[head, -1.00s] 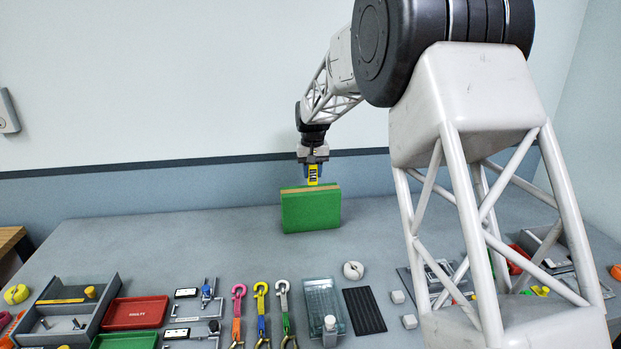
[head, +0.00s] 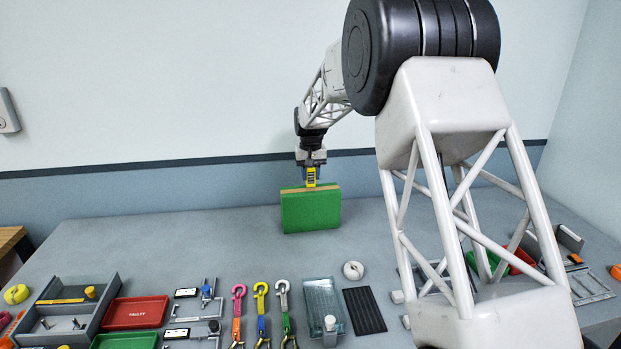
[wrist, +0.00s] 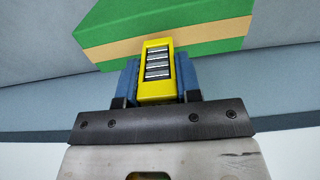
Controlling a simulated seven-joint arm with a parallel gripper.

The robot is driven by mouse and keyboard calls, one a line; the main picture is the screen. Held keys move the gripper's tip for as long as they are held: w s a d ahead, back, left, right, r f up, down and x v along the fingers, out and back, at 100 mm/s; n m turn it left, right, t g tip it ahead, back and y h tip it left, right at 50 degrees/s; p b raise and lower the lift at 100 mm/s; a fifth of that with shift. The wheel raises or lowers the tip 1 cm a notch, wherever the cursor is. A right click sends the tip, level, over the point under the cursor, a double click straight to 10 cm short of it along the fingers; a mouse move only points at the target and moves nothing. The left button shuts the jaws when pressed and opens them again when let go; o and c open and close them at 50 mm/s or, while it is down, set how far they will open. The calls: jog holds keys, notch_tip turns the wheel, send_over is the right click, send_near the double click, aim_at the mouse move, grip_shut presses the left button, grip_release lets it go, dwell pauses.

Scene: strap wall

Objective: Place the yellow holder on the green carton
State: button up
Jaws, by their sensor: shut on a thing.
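The green carton (head: 310,212) stands upright at the back of the table, with a tan band along its top. It also shows in the wrist view (wrist: 200,18). The yellow holder (head: 311,176) is upright just over the carton's top. In the wrist view the holder (wrist: 149,92) shows a slotted face with several grey bars. My gripper (head: 311,168) is shut on the holder, with a blue finger on each side of it. The holder's lower end overlaps the carton's top edge in both views. I cannot tell whether they touch.
In front of the carton are a white ring (head: 353,270), a glassy tray (head: 324,303), a black ribbed mat (head: 365,310) and several coloured straps with hooks (head: 261,308). A red tray (head: 135,312) and a grey bin (head: 72,308) are at left. Table beside the carton is clear.

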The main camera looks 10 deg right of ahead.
jog(key=shift+f, duration=0.65)
jog(key=shift+f, duration=0.15)
jog(key=o, duration=1)
notch_tip(320, 180, up, 12)
jog(key=shift+s+r, duration=0.1)
jog(key=shift+r, duration=0.1)
dwell(0.6)
